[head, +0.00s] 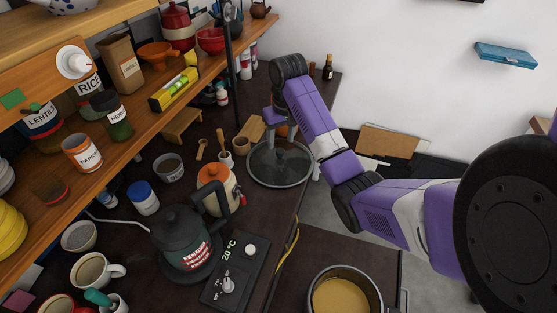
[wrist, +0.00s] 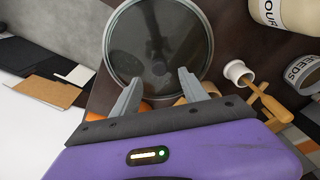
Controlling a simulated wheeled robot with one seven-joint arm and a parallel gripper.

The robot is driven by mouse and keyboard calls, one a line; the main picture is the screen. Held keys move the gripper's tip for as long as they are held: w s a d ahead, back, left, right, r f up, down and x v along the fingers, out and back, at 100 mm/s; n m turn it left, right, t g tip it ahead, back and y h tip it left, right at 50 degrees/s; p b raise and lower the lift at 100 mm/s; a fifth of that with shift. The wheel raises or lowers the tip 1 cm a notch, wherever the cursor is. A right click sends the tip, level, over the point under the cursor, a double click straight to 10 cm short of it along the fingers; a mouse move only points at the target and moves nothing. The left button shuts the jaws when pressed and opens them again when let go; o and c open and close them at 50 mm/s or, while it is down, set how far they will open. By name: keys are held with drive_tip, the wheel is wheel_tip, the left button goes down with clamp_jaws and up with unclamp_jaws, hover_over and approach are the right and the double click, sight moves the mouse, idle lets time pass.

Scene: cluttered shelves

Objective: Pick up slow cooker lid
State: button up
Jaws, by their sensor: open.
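The slow cooker lid (head: 264,172) is a round, dark see-through glass disc with a metal rim and a small dark knob at its centre. In the head view it is near the right edge of the dark counter. In the wrist view the lid (wrist: 150,30) fills the upper middle, with its knob in line with the gap between my fingers. My gripper (wrist: 160,92) is open and empty, its fingertips over the lid's near side. In the head view my gripper (head: 279,128) is above the lid's far part. I cannot tell what supports the lid.
A small white cup (wrist: 236,72) with wooden utensils is right of the lid. Wooden shelves (head: 150,112) with jars line the left. A pot (head: 344,290) stands at front right.

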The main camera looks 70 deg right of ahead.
sight(280, 150)
drive_tip(key=shift+w+d+f+p, duration=0.1)
drive_tip(key=shift+f+p, duration=0.2)
drive_tip(key=shift+f, duration=1.25)
drive_tip(key=shift+w+d+f+p, duration=0.1)
drive_tip(key=shift+f+p, duration=0.2)
drive_tip(key=shift+f, duration=1.2)
clamp_jaws()
